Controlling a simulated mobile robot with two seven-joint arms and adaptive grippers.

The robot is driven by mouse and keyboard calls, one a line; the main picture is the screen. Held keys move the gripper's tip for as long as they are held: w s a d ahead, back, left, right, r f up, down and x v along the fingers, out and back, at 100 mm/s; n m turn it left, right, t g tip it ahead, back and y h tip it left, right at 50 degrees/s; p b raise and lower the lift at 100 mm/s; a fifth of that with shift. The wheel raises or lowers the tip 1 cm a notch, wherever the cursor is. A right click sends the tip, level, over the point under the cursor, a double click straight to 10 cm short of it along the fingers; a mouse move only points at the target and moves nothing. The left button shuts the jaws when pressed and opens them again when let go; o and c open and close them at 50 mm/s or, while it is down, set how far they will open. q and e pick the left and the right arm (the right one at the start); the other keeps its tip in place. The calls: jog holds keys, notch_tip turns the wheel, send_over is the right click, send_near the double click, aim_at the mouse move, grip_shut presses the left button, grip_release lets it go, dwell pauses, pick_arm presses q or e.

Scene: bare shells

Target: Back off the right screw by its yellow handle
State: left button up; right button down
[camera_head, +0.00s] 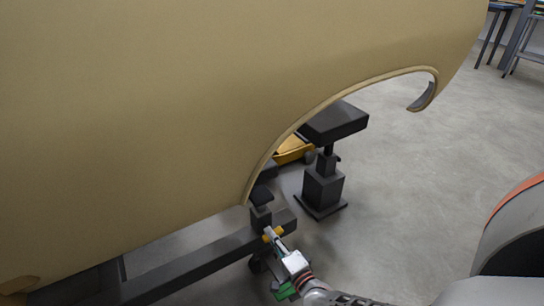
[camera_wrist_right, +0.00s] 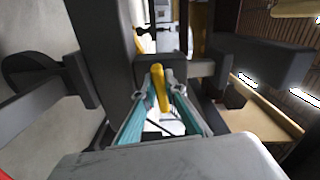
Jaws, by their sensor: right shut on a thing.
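The yellow handle (camera_head: 272,234) of the right screw shows in the head view at the right end of a dark stand beam, just under the lower edge of the tan body shell. My right gripper (camera_head: 275,241) reaches it from the lower right. In the right wrist view the yellow handle (camera_wrist_right: 160,86) stands between the two fingertips of my right gripper (camera_wrist_right: 158,94), which is shut on it. Dark stand parts hide the screw's thread. My left gripper shows in neither view.
The large tan body shell (camera_head: 150,120) hangs over the dark beam (camera_head: 200,262). A black stand (camera_head: 324,190) with a flat top is behind, beside a yellow thing (camera_head: 294,150) on the floor. Open grey floor (camera_head: 420,200) lies to the right. A workbench (camera_head: 520,25) stands far right.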

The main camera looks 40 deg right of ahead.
jog(key=n, duration=0.5)
jog(key=shift+s+f+n, duration=0.1)
jog(key=shift+f+n, duration=0.1)
jog(key=shift+n, duration=0.1)
jog(key=n, duration=0.4)
jog(key=shift+d+f+n+p, duration=0.15)
jog(key=shift+n+p, duration=0.15)
jog(key=shift+p, duration=0.05)
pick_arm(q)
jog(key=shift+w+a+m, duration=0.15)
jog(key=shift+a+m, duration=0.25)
pick_arm(e)
jog(key=n, duration=0.6)
jog(key=shift+d+n, duration=0.2)
jog(key=shift+n, duration=0.1)
jog(key=c, duration=2.1)
grip_release()
jog(key=v, duration=1.2)
jog(key=shift+s, duration=0.1)
